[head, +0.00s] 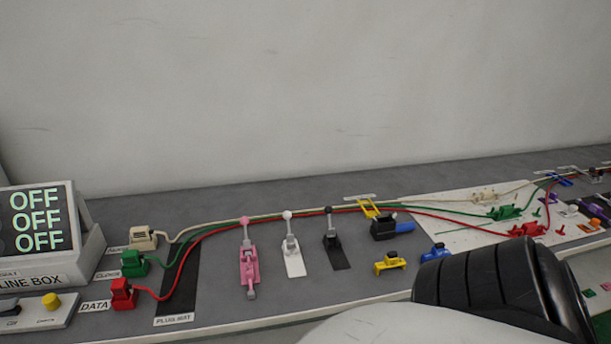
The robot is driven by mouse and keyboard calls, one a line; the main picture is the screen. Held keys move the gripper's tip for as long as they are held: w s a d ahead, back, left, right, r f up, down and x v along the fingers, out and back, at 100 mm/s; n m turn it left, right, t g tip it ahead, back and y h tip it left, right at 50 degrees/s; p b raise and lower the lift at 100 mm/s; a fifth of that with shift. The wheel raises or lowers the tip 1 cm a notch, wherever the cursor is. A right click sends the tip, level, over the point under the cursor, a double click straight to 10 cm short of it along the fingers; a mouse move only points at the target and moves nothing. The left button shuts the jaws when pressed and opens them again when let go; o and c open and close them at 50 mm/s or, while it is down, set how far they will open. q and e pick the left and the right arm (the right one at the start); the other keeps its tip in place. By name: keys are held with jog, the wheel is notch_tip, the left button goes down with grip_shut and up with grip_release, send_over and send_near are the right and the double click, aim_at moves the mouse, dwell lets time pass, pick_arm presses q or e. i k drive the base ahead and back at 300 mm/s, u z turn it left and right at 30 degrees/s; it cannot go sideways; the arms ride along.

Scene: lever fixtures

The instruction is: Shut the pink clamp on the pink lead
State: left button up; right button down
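The pink clamp (248,262) stands on the grey bench, left of centre in the head view. Its lever (246,233) stands upright with a pink knob at the top. A grey part sticks out at its front end. I cannot make out a pink lead in or near it; the leads that pass behind its knob are cream, green and red. Neither of my grippers is in view. A white and black part of my own body fills the lower right.
A white clamp (294,262) and a black clamp (335,256) stand to the right, levers upright. Red (123,295), green (133,263) and cream (143,238) plugs stand left. The line box (80,262) shows OFF three times. A yellow fixture (390,264) stands right.

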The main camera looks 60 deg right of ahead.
aim_at(243, 220)
jog(key=z, duration=1.3)
